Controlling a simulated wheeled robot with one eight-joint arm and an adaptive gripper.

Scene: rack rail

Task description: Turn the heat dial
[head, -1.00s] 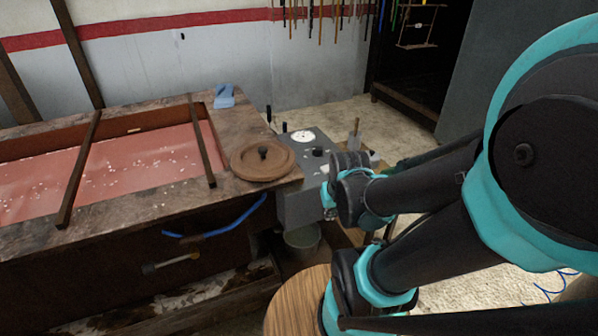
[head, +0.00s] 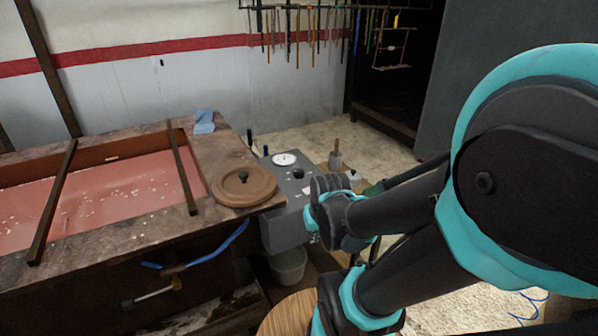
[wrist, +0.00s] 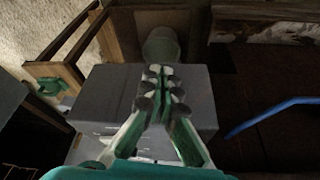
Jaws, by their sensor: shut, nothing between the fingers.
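The grey control box (head: 285,232) stands at the right end of the bench. Its sloping top carries a white round gauge (head: 284,158) and a black knob (head: 299,172), which may be the heat dial; I can read no label. The box also shows in the wrist view (wrist: 105,88). My gripper (wrist: 160,72) is shut and empty, its fingertips in front of the box in that view. I cannot tell whether they touch it. In the head view my wrist hides the fingers and part of the box's right side. The knob is not clear in the wrist view.
A round brown lid (head: 243,187) lies on the bench left of the box. A bucket (head: 288,266) stands below the box, and a blue bar (head: 218,245) runs along the bench front. A round wooden top (head: 290,316) is below my arm.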

